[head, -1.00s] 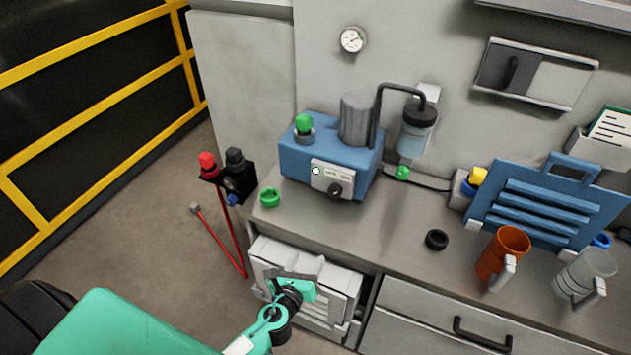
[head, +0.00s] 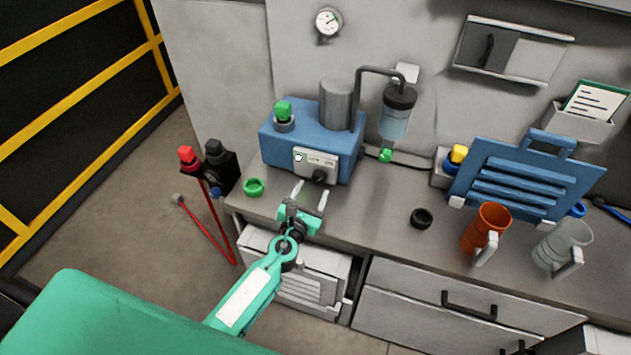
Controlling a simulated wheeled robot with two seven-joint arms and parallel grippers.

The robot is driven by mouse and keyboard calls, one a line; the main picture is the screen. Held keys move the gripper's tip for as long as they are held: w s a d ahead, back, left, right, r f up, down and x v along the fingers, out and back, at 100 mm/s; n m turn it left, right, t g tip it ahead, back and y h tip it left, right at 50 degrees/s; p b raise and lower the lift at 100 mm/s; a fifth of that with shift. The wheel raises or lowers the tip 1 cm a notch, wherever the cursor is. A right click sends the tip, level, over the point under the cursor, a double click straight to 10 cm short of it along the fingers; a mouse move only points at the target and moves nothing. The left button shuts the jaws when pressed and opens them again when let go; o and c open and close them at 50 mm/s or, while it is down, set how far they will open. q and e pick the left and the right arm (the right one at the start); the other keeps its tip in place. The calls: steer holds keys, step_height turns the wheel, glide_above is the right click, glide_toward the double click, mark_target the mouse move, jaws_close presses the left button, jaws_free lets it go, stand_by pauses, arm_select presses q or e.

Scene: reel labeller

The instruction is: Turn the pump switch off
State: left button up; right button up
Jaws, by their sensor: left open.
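The blue pump unit (head: 280,147) stands on the grey counter with a grey cylinder on top and a pipe to a clear jar (head: 396,120). Its white front panel (head: 305,157) carries a small white-green light at the left. A black rotary switch (head: 320,175) sits at the panel's lower right; its exact setting is too small to tell. My left gripper (head: 310,197) is open and empty, its two pale fingers pointing toward the panel. It is just in front of and below the switch, apart from it. My right gripper is not in view.
A green ring (head: 254,187) lies on the counter left of my gripper, a black ring (head: 421,218) to its right. Orange (head: 484,230) and clear (head: 562,245) jugs and a blue rack (head: 525,180) stand farther right. Red and black fittings (head: 215,165) are at the counter's left end.

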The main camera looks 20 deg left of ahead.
mark_target(318, 180)
arm_select(q)
steer(key=shift+w+d, duration=0.1)
steer(key=shift+w, duration=1.85)
steer(key=c, duration=1)
